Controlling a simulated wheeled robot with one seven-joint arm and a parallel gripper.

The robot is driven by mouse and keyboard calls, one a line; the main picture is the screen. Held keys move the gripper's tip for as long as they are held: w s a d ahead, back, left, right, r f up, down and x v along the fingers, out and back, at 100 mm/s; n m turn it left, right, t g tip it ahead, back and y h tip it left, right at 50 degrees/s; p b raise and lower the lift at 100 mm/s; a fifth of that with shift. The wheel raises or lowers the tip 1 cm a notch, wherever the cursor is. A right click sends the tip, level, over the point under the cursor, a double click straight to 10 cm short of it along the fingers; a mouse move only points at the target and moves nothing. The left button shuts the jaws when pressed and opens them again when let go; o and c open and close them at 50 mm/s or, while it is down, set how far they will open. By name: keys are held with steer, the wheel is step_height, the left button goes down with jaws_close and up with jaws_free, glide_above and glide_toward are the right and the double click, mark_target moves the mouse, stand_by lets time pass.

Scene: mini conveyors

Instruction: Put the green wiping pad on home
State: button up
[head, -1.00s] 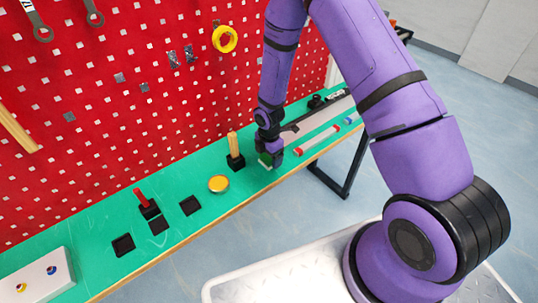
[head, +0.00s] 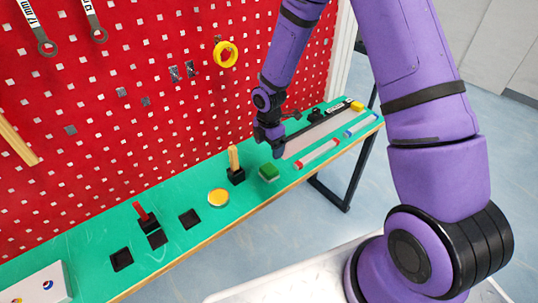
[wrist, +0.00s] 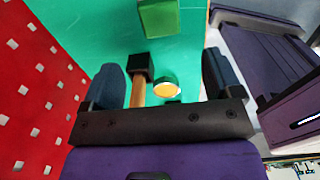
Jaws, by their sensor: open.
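The green wiping pad (head: 268,172) is a small block with a green top and a paler lower part. It lies on the green bench top, and it also shows at the top edge of the wrist view (wrist: 158,17). My gripper (head: 276,151) is open and empty, above and just behind the pad and apart from it. In the wrist view my two dark fingers (wrist: 161,64) stand apart, with the pad beyond them. No spot marked as home can be made out; black square pads (head: 190,218) lie on the bench to the left.
A red marker (head: 318,153) and a blue one (head: 361,125) lie to the right. The red pegboard (head: 140,90) rises behind the bench.

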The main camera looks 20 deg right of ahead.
steer(key=s+d+r+m+t, duration=0.1)
steer(key=s+d+r+m, duration=0.15)
steer(key=r, duration=0.65)
steer(key=s+d+r+m+t+h, duration=0.1)
steer(key=s+r+m, duration=0.25)
steer(key=r, duration=0.45)
steer(key=s+d+r+m+t, duration=0.15)
steer(key=r+m, duration=0.25)
steer(key=r, duration=0.5)
steer(key=s+r+m, duration=0.4)
steer(key=s, duration=0.3)
steer(key=s+d+r+m+t, duration=0.1)
steer(key=s+r+m, duration=0.2)
steer(key=s, duration=0.4)
steer(key=s+d+r+m+y, duration=0.1)
steer(key=s+r+m, duration=0.3)
steer(key=s, duration=0.4)
steer(key=shift+r+m+t, duration=0.3)
steer(key=shift+r+t, duration=0.05)
steer(key=shift+r, duration=0.4)
